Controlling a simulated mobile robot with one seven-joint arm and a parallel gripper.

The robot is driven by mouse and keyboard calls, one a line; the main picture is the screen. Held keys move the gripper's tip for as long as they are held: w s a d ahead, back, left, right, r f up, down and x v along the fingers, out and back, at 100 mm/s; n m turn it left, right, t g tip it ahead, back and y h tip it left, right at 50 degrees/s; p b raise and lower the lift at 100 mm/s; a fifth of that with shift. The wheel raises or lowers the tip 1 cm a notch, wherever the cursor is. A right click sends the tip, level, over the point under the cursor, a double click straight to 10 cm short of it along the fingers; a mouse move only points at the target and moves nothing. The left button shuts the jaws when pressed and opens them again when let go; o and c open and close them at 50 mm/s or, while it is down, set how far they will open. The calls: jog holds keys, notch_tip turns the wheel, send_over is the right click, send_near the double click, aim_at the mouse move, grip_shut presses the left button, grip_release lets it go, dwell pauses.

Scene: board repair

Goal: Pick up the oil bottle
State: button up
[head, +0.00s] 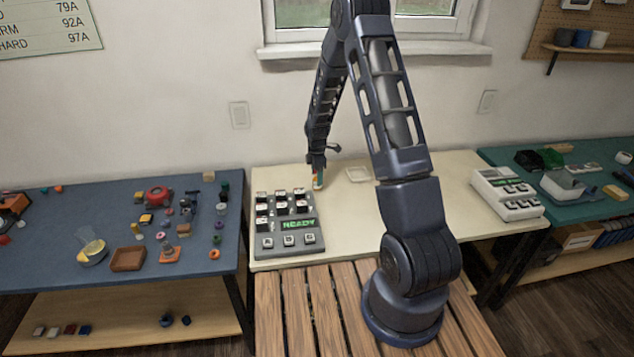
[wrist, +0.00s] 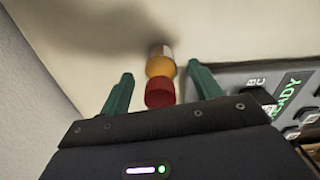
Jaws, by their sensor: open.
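The oil bottle, as far as I can tell, is the small item (wrist: 160,68) with a red end, a yellow-orange band and a pale far part in the wrist view. In the head view a small orange and white piece of it (head: 318,181) shows just below my gripper (head: 317,168), on the cream table. In the wrist view my gripper's two green fingers (wrist: 160,75) are open, one on each side of the bottle. Gaps show between the bottle and both fingers. Whether the bottle touches the table is hard to tell.
A grey keypad device (head: 288,225) with a READY display stands close to my gripper. A shallow pale tray (head: 358,174) lies to its right. A blue table (head: 100,215) with many small parts is at left. A white device (head: 507,194) stands at the cream table's right end.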

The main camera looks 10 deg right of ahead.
jog(key=shift+f, duration=0.2)
jog(key=c, duration=1.1)
